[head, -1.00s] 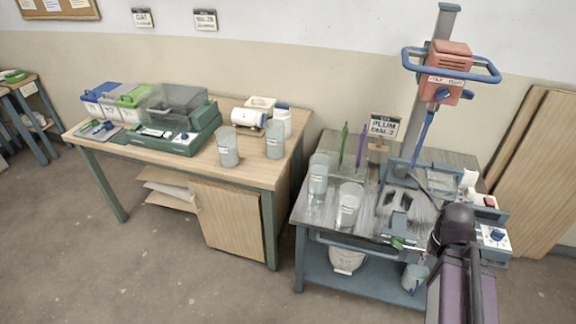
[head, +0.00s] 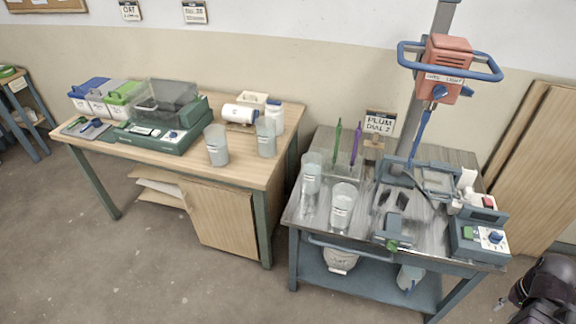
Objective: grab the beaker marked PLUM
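Two clear beakers with small labels stand on the metal cart: a rear one (head: 312,180) and a front one (head: 342,210). Two more stand on the wooden table: a left one (head: 217,151) and a right one (head: 266,143). All are upright. The beaker labels are too small to read, so I cannot tell which is marked PLUM. Dark parts of my arm and perhaps my gripper (head: 522,290) show in the bottom right corner, apart from every beaker. The fingers cannot be made out and the frame edge cuts off the rest.
A mixer stand with an orange head (head: 447,72) and a control box (head: 480,240) fill the cart's right side. A green scale (head: 165,140) sits on the wooden table (head: 245,176). Floor is clear in front.

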